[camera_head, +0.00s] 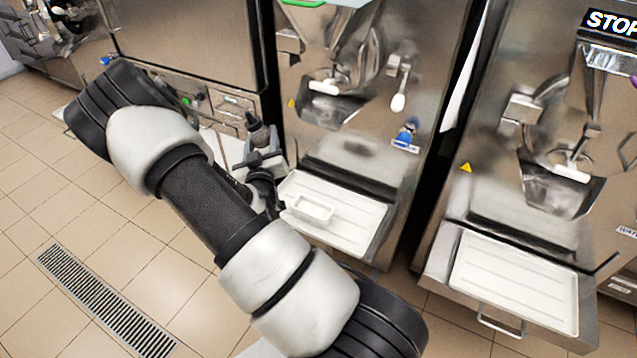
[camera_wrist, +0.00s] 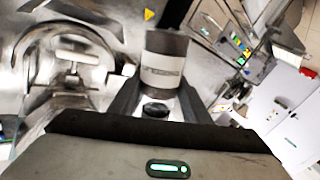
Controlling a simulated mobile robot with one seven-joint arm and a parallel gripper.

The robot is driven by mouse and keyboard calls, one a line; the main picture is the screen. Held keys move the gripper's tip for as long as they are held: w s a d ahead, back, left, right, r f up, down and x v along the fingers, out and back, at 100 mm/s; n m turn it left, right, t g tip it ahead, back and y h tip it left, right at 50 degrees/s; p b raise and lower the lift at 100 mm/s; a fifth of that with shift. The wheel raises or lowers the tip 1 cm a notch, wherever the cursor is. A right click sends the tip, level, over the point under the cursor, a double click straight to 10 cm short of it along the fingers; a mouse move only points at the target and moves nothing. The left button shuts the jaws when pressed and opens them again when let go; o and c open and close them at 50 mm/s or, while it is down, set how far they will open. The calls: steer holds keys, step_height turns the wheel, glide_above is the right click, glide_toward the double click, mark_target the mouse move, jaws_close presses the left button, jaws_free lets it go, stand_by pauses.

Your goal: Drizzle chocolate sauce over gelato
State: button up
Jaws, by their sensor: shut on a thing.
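A dark bottle with a pale label band, likely the chocolate sauce, is held in my gripper (camera_head: 266,163). In the head view the bottle (camera_head: 259,134) stands above the jaws, left of the tray. In the wrist view the bottle (camera_wrist: 165,72) sits between the two dark fingers (camera_wrist: 158,105); its label is too blurred to read. A small white rectangular tub (camera_head: 312,208) rests on a white tray (camera_head: 352,232) in front of the middle machine, below and right of my gripper. Its inside looks white; I cannot make out gelato. No sauce stream is visible.
The steel middle freezer (camera_head: 345,150) rises behind the tray, with a spout and a white-handled lever (camera_head: 398,100). Another freezer at right has an empty white tray (camera_head: 515,280). Tiled floor with a drain grate (camera_head: 105,300) is clear at left.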

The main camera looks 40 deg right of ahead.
steer(key=s+d+f+n+g+h+b, duration=0.2)
steer(key=s+d+f+n+b, duration=0.2)
steer(key=d+f+n+b, duration=0.3)
steer(key=s+d+f+n+g+h+b, duration=0.2)
steer(key=s+d+f+n+b, duration=0.2)
steer(key=f+n, duration=0.7)
steer(key=d+b, duration=0.2)
steer(key=d, duration=0.1)
steer(key=shift+s+d+f+h+b, duration=0.2)
steer(key=shift+s+f+h+b, duration=0.1)
steer(key=shift+f+h+b, duration=0.1)
steer(key=shift+f, duration=0.1)
steer(key=shift+s, duration=0.15)
stand_by(0.4)
steer(key=shift+s+d+p, duration=0.1)
steer(key=shift+s+d, duration=0.25)
steer(key=shift+s, duration=0.5)
steer(key=shift+s+d+p, duration=0.1)
steer(key=shift+s+d, duration=0.2)
steer(key=shift+s, duration=0.55)
steer(key=shift+s+d+p, duration=0.1)
steer(key=shift+s+d, duration=0.25)
steer(key=shift+s, duration=0.5)
